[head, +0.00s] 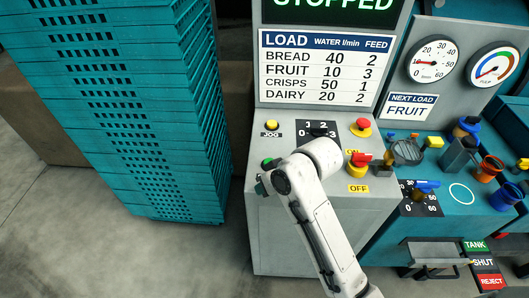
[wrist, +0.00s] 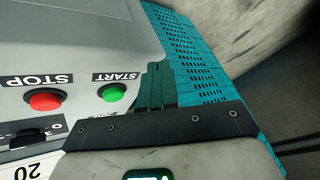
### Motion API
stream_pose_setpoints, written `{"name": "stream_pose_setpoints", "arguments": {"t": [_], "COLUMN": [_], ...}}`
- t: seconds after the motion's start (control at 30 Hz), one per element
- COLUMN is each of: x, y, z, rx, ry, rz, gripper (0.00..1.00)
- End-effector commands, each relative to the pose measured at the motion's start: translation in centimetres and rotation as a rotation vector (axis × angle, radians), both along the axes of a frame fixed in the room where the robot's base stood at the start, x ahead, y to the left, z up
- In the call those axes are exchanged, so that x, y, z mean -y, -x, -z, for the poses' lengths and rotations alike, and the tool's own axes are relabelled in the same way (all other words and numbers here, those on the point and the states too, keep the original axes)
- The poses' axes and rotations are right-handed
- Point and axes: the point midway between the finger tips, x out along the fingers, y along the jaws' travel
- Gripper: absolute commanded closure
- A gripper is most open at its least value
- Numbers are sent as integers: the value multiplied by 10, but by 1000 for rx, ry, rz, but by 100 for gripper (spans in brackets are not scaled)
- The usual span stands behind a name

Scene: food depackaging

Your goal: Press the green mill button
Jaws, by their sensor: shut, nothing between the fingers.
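The green mill button (wrist: 112,92) sits under a START label on the grey panel, seen upside down in the wrist view. A small gap shows between fingers and button; contact with the panel cannot be told. The display (head: 333,5) reads STOPPED.
A red STOP button (wrist: 45,99) lies beside the green one. A yellow JOG button (head: 271,125), a dial (head: 318,129) and a red-handled OFF switch (head: 359,163) share the panel. A tall teal crate stack (head: 130,110) stands close on the left.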

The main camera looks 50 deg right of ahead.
Motion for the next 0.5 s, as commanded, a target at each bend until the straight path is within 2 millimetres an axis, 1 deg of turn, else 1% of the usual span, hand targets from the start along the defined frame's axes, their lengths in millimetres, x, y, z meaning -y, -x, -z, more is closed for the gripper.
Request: {"name": "stream_pose_setpoints", "arguments": {"t": [0.03,0.1,0.2,0.33,0.4,0.5], "x": [18,38,65,91,100,107], "y": [-14,-29,-45,-56,-59,-61], "z": [-16,-30,-49,-69,-76,-82], "rx": [31,64,105,140,154,164], "ry": [-30,-77,-135,-185,-202,-215], "rz": [39,79,125,162,174,184], "gripper": [100,100,100,100,100,100]}}
